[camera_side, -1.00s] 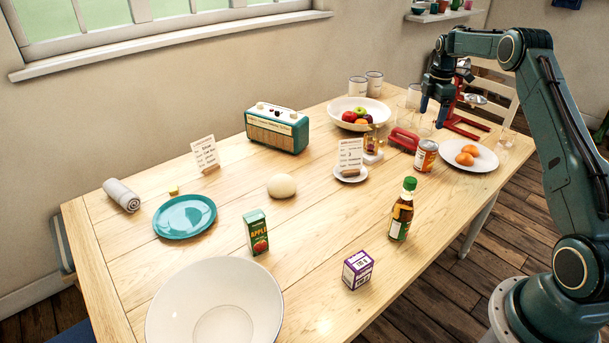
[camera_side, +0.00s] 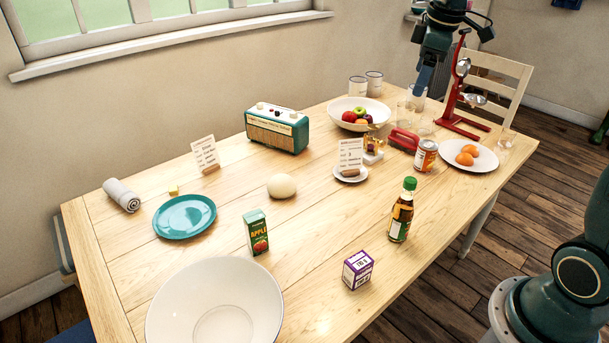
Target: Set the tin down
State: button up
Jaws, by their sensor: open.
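An orange and silver tin (camera_side: 426,155) stands upright on the wooden table, between a red-handled brush and a plate of oranges. My gripper (camera_side: 421,88) points down at the back right, well above the tabletop and apart from the tin. It is open; I see nothing held in it. Its fingers are small and seen from the side, in front of the far wall and close to the red stand in the picture.
Close around the tin are the red brush (camera_side: 403,140), the orange plate (camera_side: 480,164), clear glasses (camera_side: 405,113) and a red stand (camera_side: 456,95). A fruit bowl (camera_side: 340,115) and a sauce bottle (camera_side: 402,212) are nearby. The table front right is clear.

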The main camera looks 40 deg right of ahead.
jog(key=s+a+f+m+t, duration=0.1)
jog(key=s+a+m, duration=0.2)
jog(key=s+a, duration=0.4)
jog(key=s+a+f+m+t+y, duration=0.1)
jog(key=s+a+f+m+t, duration=0.1)
jog(key=s+a, duration=0.6)
jog(key=s+m, duration=0.1)
jog(key=s, duration=0.6)
jog(key=shift+s, duration=0.4)
